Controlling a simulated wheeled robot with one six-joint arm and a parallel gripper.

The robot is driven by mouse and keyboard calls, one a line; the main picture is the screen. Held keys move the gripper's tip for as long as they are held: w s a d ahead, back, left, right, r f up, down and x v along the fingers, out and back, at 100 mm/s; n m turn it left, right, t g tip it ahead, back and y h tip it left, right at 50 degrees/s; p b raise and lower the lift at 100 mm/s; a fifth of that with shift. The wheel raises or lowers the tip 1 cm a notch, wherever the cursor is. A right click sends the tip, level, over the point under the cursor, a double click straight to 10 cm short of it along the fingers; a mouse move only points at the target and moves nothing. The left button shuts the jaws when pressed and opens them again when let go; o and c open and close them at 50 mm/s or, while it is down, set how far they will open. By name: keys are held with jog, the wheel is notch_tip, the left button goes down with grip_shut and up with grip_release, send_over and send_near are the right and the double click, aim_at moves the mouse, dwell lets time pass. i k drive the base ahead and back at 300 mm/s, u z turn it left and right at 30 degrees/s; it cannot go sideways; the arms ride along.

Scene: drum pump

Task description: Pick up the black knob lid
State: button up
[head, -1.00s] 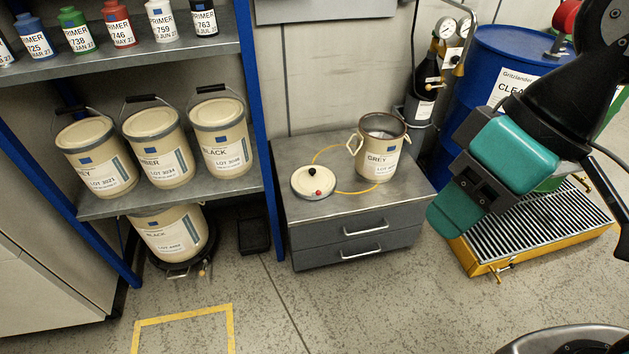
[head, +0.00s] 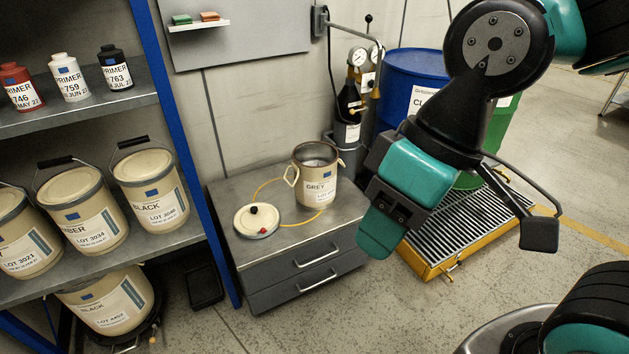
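The round cream lid (head: 242,224) lies flat on top of the grey drawer cabinet (head: 345,212). A black knob (head: 254,209) stands on it, and a smaller red knob (head: 264,230) sits near its front edge. The grey-paint pail (head: 317,188), open at the top, stands behind and to the right of the lid. My gripper (head: 379,236), teal and dark grey, hangs to the right of the lid in the picture, apart from it. Its fingertips are seen from the side, so I cannot tell if it is open. Nothing held shows.
Shelves with pails stand left behind a blue post (head: 184,130). A blue drum (head: 413,82) and a yellow-edged grating (head: 432,262) are right. The floor in front is open.

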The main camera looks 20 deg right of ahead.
aim_at(250, 219)
jog(key=u, duration=0.05)
jog(key=k, duration=0.35)
jog(key=u, duration=1)
jog(key=i, duration=1.75)
jog(key=z, duration=0.9)
jog(key=i, duration=0.6)
jog(key=z, duration=0.5)
